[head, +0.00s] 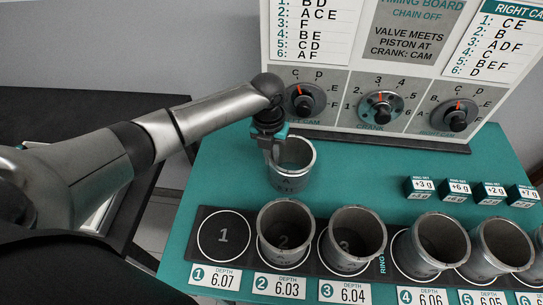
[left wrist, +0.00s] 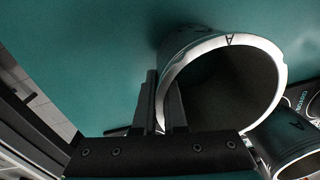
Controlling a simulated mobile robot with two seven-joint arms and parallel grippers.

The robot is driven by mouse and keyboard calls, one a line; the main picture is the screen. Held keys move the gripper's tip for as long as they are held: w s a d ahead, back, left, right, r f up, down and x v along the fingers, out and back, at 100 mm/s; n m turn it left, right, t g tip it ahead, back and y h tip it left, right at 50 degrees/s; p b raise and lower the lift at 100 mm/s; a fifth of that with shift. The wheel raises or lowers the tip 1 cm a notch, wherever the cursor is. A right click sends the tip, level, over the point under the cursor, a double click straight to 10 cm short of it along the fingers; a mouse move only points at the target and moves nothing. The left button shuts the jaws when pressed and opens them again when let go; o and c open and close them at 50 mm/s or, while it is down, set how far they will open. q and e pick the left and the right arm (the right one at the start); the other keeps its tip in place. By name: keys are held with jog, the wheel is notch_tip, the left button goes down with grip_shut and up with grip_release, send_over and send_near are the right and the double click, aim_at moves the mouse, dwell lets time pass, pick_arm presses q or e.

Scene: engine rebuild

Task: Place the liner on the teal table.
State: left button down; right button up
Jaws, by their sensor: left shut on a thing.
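The liner (head: 291,176) is a grey metal cylinder with a bright rim, upright behind the row of bores. In the head view it appears on or just above the teal table (head: 225,174); I cannot tell whether its base touches. My left gripper (head: 272,146) is shut on the liner's wall at its left rim. In the left wrist view the gripper fingers (left wrist: 168,112) pinch the rim of the liner (left wrist: 225,40), which shows an "A" mark. My right gripper is not in view.
A dark strip holds an empty circle 1 (head: 223,235) and several other liners, including one on spot 2 (head: 285,238) and one on spot 3 (head: 353,241). Small ring-set boxes (head: 418,187) sit at the right. The timing board (head: 385,75) stands behind.

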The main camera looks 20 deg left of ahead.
pick_arm(q)
jog(key=c, duration=1)
grip_release()
jog(key=r, duration=0.4)
jog(key=r+p, duration=0.1)
jog(key=r, duration=0.7)
jog(key=shift+a, duration=0.25)
